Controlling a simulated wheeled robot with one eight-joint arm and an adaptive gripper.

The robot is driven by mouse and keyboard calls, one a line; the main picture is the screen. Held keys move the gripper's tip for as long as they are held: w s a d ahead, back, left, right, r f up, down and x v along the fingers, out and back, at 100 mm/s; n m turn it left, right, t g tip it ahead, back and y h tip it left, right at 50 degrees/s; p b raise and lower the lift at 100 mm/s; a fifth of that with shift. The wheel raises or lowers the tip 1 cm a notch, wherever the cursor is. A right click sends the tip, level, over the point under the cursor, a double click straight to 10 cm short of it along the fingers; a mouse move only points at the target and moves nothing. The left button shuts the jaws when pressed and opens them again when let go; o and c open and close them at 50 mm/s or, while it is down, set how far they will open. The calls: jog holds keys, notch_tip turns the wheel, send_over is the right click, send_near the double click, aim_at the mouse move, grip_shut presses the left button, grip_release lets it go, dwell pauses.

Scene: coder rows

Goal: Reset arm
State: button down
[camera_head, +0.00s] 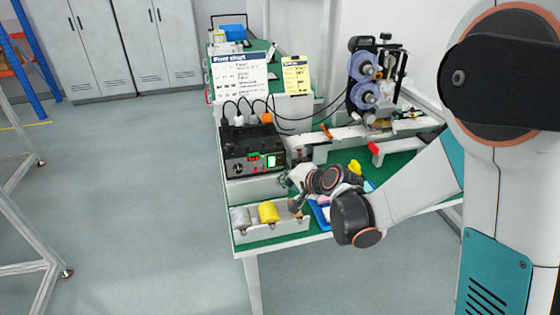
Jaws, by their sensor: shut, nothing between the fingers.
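My gripper (292,196) is at the end of my arm, which reaches in from the right over the green-topped workbench (259,233). The gripper is small in the picture and sits just in front of the black control box (250,150), above the bench's front part. It looks shut and holds nothing. My wrist partly hides a blue tray (319,214) with small items beneath it.
A white holder (275,231) with a yellow roll (268,212) and a grey roll (240,217) stands at the bench's front left. A coder machine with purple reels (366,94) stands behind. A yellow object (355,167) lies near my forearm. The floor at left is clear.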

jog(key=shift+s+d, duration=0.15)
jog(key=shift+s, duration=0.35)
jog(key=s+d+r+n+h, duration=0.2)
jog(key=s+d, duration=0.4)
jog(key=s, duration=0.3)
jog(key=s+d+r+n+g+h, duration=0.1)
jog(key=s+d+r, duration=0.4)
jog(key=s, duration=0.5)
jog(key=s+d+r+n+g+h, duration=0.1)
jog(key=s+d+r+n+h, duration=0.2)
jog(key=s+d, duration=0.5)
jog(key=shift+s+d+r+n+h, duration=0.25)
jog(key=shift+s+r+n+h, duration=0.2)
jog(key=shift+s+n, duration=0.3)
